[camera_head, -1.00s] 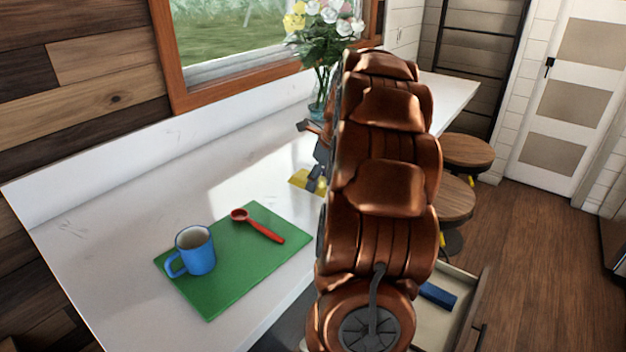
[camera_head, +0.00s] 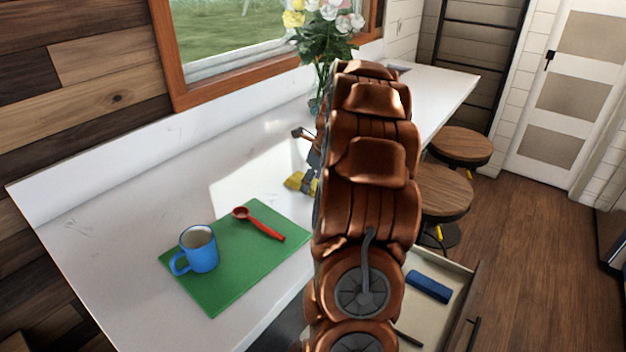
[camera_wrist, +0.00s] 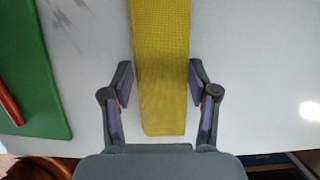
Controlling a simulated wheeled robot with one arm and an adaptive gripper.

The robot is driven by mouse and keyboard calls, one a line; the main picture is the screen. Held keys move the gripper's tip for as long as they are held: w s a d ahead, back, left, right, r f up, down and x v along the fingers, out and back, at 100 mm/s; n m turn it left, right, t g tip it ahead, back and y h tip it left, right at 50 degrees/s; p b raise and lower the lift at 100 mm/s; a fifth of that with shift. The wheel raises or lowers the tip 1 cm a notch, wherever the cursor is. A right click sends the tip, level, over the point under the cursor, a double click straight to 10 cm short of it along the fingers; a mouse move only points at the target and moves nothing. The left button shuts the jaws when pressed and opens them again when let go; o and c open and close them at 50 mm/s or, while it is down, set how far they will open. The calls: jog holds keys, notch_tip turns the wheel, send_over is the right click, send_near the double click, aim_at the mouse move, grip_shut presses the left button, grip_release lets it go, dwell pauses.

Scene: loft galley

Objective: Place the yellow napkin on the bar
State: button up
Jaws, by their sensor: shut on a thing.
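The yellow napkin (camera_head: 294,181) is at the white bar (camera_head: 100,240), beyond the green mat and partly hidden by my arm. The wrist view shows the napkin (camera_wrist: 162,40) as a long woven strip running between my fingers. My gripper (camera_wrist: 161,78) is shut on it, one finger along each side. In the head view only a bit of my gripper (camera_head: 314,172) shows. I cannot tell whether the napkin touches the bar or is slightly above it.
A green mat (camera_head: 215,285) holds a blue mug (camera_head: 200,250) and a red spoon (camera_head: 262,226). A flower vase (camera_head: 318,90) stands by the window. Stools (camera_head: 445,192) and an open drawer (camera_head: 455,268) with a blue item (camera_head: 429,287) are at right.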

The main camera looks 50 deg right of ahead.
jog(key=shift+f, duration=0.1)
jog(key=o, duration=1.1)
jog(key=b+v, duration=0.4)
jog(key=v, duration=0.8)
jog(key=s+a+f+n+g+y, duration=0.1)
jog(key=s+a+f+n, duration=0.1)
jog(key=a+n, duration=0.9)
jog(key=s+a+f+n+g, duration=0.15)
jog(key=a+n, duration=0.45)
jog(key=a, duration=1)
jog(key=s+a+f+n, duration=0.1)
jog(key=s+a+n, duration=0.2)
jog(key=s+a+f+n+g, duration=0.1)
jog(key=s+a+n, duration=0.2)
jog(key=s+a+f+n, duration=0.1)
jog(key=s+a+n, duration=0.2)
jog(key=a, duration=0.1)
jog(key=shift+s+f+g, duration=0.25)
jog(key=shift+f+g, duration=0.1)
jog(key=shift+f, duration=0.05)
jog(key=s+a+f+n, duration=0.1)
jog(key=s+n, duration=0.2)
jog(key=s+a+f+n, duration=0.1)
jog(key=s+f+n, duration=0.1)
jog(key=s+n, duration=0.1)
jog(key=s+a+f+n+g+h, duration=0.1)
jog(key=s+f+n, duration=0.1)
jog(key=s, duration=0.3)
jog(key=shift+a+n, duration=0.4)
jog(key=shift+n, duration=0.1)
